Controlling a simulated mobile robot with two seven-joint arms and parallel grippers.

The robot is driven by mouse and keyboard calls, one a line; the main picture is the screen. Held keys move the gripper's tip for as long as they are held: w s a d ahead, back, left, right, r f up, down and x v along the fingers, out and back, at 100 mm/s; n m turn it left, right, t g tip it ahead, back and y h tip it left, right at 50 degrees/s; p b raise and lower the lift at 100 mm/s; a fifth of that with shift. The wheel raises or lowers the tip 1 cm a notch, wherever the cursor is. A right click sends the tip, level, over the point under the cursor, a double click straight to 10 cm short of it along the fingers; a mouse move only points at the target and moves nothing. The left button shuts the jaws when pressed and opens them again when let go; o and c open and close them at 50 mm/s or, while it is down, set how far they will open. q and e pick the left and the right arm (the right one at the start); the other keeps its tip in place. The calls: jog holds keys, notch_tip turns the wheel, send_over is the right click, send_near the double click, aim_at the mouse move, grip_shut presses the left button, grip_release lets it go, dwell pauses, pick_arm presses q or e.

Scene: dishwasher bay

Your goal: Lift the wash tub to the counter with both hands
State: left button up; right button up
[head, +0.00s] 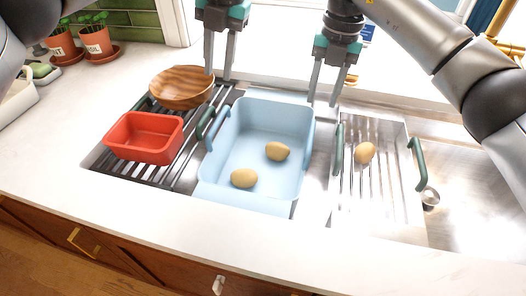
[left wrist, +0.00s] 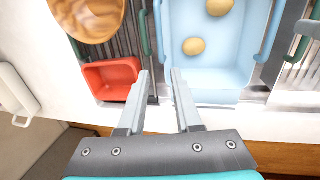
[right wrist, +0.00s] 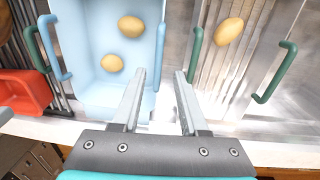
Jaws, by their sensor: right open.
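The light-blue wash tub (head: 262,125) sits in the sink area between two racks, with two potatoes (head: 277,151) inside. It has a blue handle on its left side (head: 217,128) and another on its right side (head: 309,148). My left gripper (head: 219,76) is open and empty above the tub's far left corner. My right gripper (head: 323,102) is open and empty above the tub's far right corner. Both are apart from the tub. The tub also shows in the left wrist view (left wrist: 222,82) and the right wrist view (right wrist: 88,60).
A red basin (head: 143,138) and a wooden bowl (head: 181,88) rest on the left rack. The right rack with green handles (head: 418,163) holds one potato (head: 365,153). Potted herbs (head: 97,42) stand at the back left. The white counter front (head: 150,195) is clear.

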aim_at(214, 126)
pick_arm(q)
jog(key=a+f, duration=0.1)
jog(key=f, duration=0.4)
jog(key=a+f, duration=0.1)
jog(key=f, duration=0.4)
jog(key=a+f, duration=0.1)
jog(key=f, duration=0.4)
jog(key=shift+w, duration=0.35)
pick_arm(e)
jog(key=f, duration=1)
jog(key=a+f, duration=0.1)
jog(key=f, duration=0.4)
jog(key=shift+w+f, duration=0.15)
jog(key=shift+w, duration=0.05)
pick_arm(q)
grip_shut()
pick_arm(e)
jog(key=c, duration=0.6)
grip_shut()
